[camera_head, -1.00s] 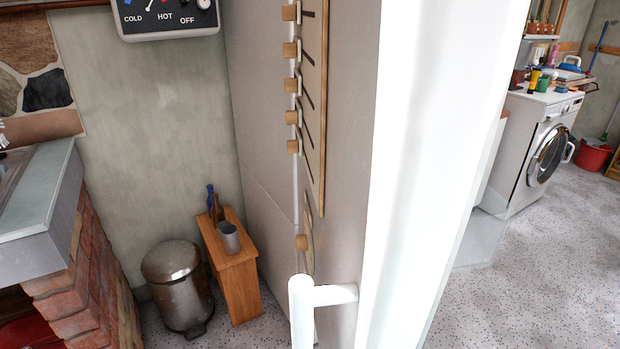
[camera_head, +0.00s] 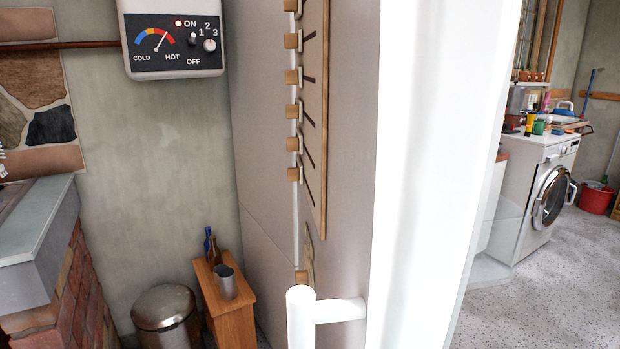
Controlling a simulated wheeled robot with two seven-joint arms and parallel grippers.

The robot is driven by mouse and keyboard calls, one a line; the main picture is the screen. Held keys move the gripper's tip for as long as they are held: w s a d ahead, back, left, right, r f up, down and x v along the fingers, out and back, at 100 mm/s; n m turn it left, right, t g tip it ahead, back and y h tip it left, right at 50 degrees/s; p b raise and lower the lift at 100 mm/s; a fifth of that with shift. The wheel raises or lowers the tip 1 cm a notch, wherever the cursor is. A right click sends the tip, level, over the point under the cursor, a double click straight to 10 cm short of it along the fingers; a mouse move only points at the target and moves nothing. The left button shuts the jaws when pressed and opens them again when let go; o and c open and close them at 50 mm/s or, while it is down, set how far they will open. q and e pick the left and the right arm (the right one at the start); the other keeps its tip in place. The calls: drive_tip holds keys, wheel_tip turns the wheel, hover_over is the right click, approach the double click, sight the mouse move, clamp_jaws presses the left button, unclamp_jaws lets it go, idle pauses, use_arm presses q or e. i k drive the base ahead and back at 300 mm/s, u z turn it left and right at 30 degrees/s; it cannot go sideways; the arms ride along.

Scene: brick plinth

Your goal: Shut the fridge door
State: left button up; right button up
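A tall white slab (camera_head: 440,170), which looks like the fridge door seen nearly edge-on, stands very close in front of me and runs from the top to the bottom of the view. A white bar handle (camera_head: 302,318) sticks out to its left at the bottom of the view. The inside of the fridge does not show, so I cannot tell how far the door stands open. Neither of my grippers is in view.
On the left are a brick plinth with a grey-topped counter (camera_head: 40,235), a metal bin (camera_head: 166,318) and a small wooden stool (camera_head: 232,305) holding bottles and a cup. A washing machine (camera_head: 535,190) stands at the right, with clear speckled floor (camera_head: 550,290) before it.

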sight(404, 102)
drive_tip(key=z, duration=0.35)
drive_tip(key=k, duration=0.9)
drive_tip(key=u, duration=0.35)
drive_tip(key=i, duration=0.45)
drive_tip(key=z, duration=0.2)
